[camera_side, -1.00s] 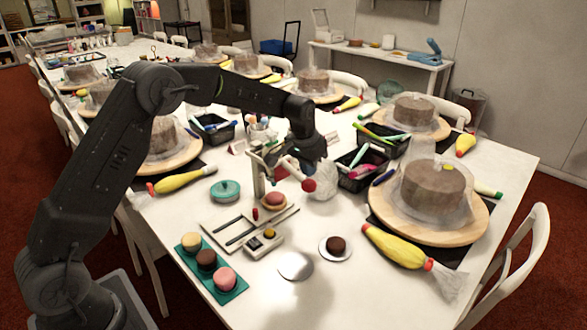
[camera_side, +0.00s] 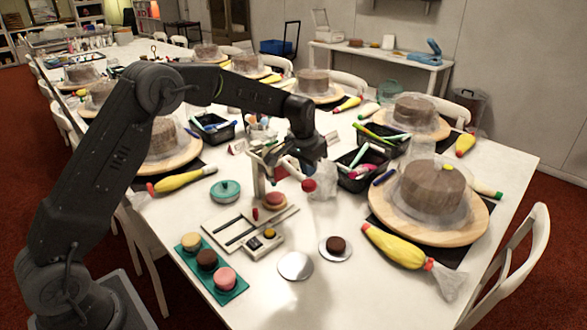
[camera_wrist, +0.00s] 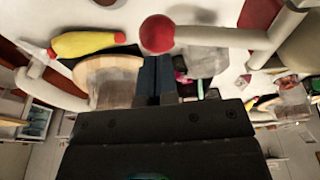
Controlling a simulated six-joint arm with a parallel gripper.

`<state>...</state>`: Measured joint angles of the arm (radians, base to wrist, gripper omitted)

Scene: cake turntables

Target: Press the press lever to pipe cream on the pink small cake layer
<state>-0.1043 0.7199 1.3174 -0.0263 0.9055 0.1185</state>
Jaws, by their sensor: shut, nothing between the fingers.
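The cream press (camera_side: 258,172) stands on the white table, a pale post with a lever ending in a red ball knob (camera_side: 309,185). In the wrist view the red knob (camera_wrist: 157,33) and its pale lever bar (camera_wrist: 222,37) lie just beyond my fingertips. My gripper (camera_wrist: 154,62) is shut and empty, beside the knob; I cannot tell whether it touches. In the side view my wrist hangs over the press and hides part of it. A pink small cake layer (camera_side: 275,201) sits under the press; no cream is discernible on it. Another pink one (camera_side: 224,278) is on the teal tray.
The teal tray (camera_side: 234,291) also holds cream and brown layers. A scale (camera_side: 264,243), a brown layer on a silver disc (camera_side: 337,258) and an empty disc (camera_side: 295,266) lie in front. A black basket (camera_side: 357,181) and a cake turntable (camera_side: 450,238) stand right of the press.

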